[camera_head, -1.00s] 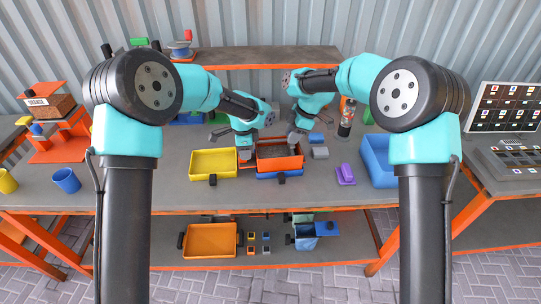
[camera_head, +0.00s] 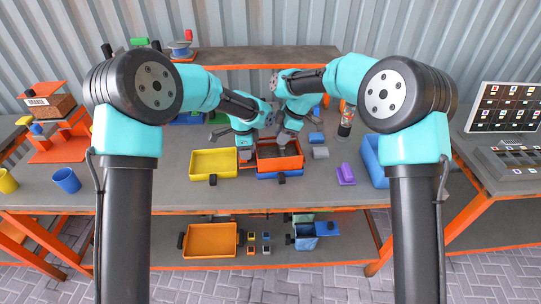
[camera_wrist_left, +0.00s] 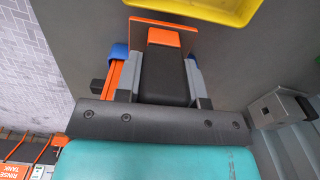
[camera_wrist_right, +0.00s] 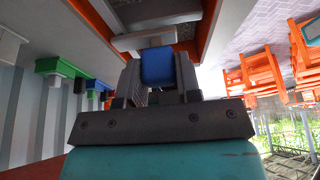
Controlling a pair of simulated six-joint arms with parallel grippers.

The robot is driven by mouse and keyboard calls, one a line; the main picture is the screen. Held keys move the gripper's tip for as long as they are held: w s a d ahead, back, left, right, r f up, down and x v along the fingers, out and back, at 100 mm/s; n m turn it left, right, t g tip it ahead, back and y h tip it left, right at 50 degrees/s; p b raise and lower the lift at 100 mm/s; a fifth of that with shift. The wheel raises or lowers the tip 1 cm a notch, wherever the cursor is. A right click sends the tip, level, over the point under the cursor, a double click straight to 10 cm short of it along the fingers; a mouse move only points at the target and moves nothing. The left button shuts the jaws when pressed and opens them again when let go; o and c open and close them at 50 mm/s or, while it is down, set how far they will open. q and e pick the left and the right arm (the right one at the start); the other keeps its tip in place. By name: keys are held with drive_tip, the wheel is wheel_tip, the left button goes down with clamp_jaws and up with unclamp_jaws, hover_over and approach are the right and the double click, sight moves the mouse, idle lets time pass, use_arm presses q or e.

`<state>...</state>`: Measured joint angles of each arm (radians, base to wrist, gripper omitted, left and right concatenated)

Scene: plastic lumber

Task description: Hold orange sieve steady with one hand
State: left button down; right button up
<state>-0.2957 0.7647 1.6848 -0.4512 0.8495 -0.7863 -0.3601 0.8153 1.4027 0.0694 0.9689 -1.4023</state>
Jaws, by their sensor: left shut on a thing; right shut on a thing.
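The orange sieve (camera_head: 292,163) sits on top of a blue bin (camera_head: 268,175) in the middle of the table, with dark contents inside it. My left gripper (camera_head: 245,153) is at its left side. In the left wrist view it is shut on the sieve's black handle (camera_wrist_left: 163,75), with an orange plate (camera_wrist_left: 164,37) beyond. My right gripper (camera_head: 284,138) is over the sieve's far part. In the right wrist view it is shut on a blue block-like piece (camera_wrist_right: 157,65), with a grey bar (camera_wrist_right: 150,37) beyond it. What the piece belongs to is hidden.
A yellow tray (camera_head: 213,150) stands close to the left of the sieve. An orange tray (camera_head: 210,254) rests on the lower shelf. The table's front strip is clear.

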drive_tip(key=shift+s+a, duration=0.15)
drive_tip(key=shift+a, duration=0.55)
drive_tip(key=shift+s+a, duration=0.1)
drive_tip(key=shift+a, duration=0.6)
drive_tip(key=shift+d, duration=0.2)
drive_tip(key=w+d, duration=0.1)
drive_tip(key=d, duration=0.5)
idle(0.4)
drive_tip(key=shift+a, duration=0.1)
drive_tip(key=s+a, duration=0.1)
drive_tip(key=a, duration=0.5)
idle(1.2)
drive_tip(key=o, duration=1)
drive_tip(key=shift+o, duration=0.2)
wheel_tip(320, 180, up, 7)
idle(0.5)
